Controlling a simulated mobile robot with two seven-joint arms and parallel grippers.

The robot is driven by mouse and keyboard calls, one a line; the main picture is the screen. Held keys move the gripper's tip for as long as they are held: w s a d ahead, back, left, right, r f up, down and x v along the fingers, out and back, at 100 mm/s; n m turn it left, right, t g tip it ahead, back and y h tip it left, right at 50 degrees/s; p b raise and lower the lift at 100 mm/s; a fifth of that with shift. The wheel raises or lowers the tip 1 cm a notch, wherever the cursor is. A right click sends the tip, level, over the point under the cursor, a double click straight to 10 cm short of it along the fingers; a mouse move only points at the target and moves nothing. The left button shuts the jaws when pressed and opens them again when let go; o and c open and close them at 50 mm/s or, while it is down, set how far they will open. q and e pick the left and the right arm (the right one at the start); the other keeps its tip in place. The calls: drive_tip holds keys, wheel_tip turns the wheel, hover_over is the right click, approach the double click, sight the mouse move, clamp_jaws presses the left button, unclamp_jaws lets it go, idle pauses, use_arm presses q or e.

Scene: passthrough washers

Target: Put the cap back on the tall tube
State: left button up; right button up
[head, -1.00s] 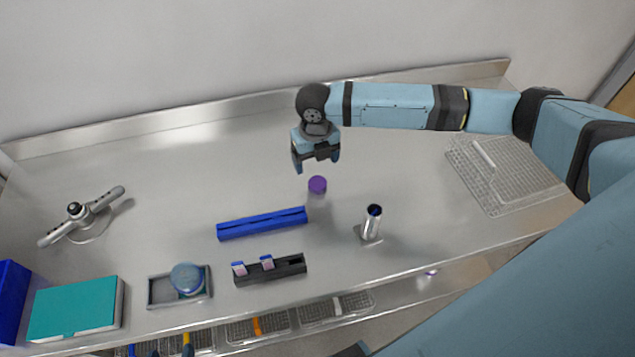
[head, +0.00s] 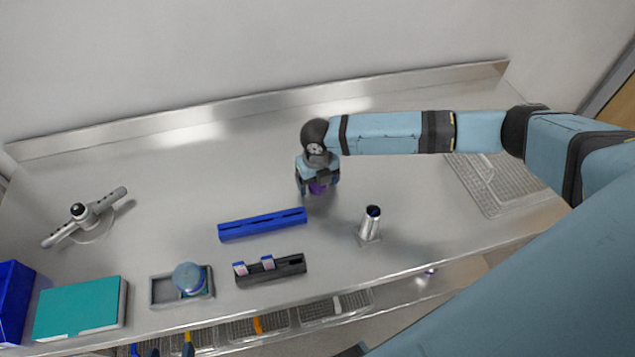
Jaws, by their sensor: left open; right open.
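The purple cap (head: 317,188) sits on the steel bench, partly hidden by my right gripper. My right gripper (head: 318,191) points down over the cap with its open fingers on either side of it; I cannot tell whether they touch it. The tall tube (head: 370,222) is silvery with a dark open top and stands upright in a small square base, to the right of and nearer than the cap.
A blue rack (head: 262,224) and a black holder (head: 271,271) lie left of the tube. A grey tray (head: 163,292), teal box (head: 80,307) and grey stand (head: 90,220) are further left. A wire mesh tray (head: 492,192) lies at right. Baskets sit on a lower shelf.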

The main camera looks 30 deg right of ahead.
drive_tip(key=shift+f, duration=0.2)
drive_tip(key=c, duration=1)
drive_tip(key=shift+r, duration=0.1)
wheel_tip(320, 180, up, 20)
drive_tip(key=b, duration=0.1)
